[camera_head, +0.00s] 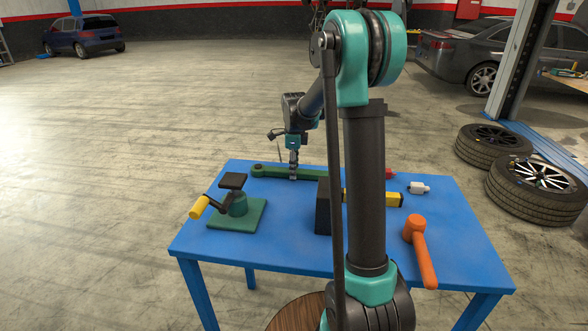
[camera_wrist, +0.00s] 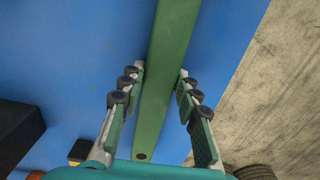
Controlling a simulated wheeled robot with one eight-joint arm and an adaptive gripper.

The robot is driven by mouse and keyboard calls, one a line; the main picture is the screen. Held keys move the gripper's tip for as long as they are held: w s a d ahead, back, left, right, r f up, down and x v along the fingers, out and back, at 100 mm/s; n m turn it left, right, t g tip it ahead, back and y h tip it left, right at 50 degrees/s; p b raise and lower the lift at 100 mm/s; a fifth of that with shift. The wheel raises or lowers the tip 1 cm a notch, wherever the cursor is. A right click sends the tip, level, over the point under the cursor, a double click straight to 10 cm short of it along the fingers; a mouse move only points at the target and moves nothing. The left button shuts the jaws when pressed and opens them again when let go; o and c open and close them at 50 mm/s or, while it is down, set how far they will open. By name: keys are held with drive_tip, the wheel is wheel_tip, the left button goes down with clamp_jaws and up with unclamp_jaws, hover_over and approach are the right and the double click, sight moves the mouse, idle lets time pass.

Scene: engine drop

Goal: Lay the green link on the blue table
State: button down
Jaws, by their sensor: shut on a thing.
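The green link (camera_head: 272,170) is a long bar with a round end, near the far edge of the blue table (camera_head: 275,260) in the head view. In the wrist view the green link (camera_wrist: 163,75) runs lengthwise between the fingers, with blue tabletop (camera_wrist: 75,55) around it and bare floor off to the right. My gripper (camera_head: 293,172) is shut on the link along its length; its fingers also show in the wrist view (camera_wrist: 161,73). The link looks level and at or very near the tabletop; I cannot tell if it touches. Its right end is hidden behind my arm.
On the table are a green crank device (camera_head: 238,215) with a yellow handle, a black block (camera_head: 322,207), a yellow bar (camera_head: 382,199), an orange mallet (camera_head: 420,250) and a small white item (camera_head: 418,188). Tyres (camera_head: 535,190) lie right of the table. The front-centre tabletop is clear.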

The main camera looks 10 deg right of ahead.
drive_tip(key=shift+f, duration=0.2)
drive_tip(key=c, duration=1)
unclamp_jaws()
wheel_tip(320, 180, up, 12)
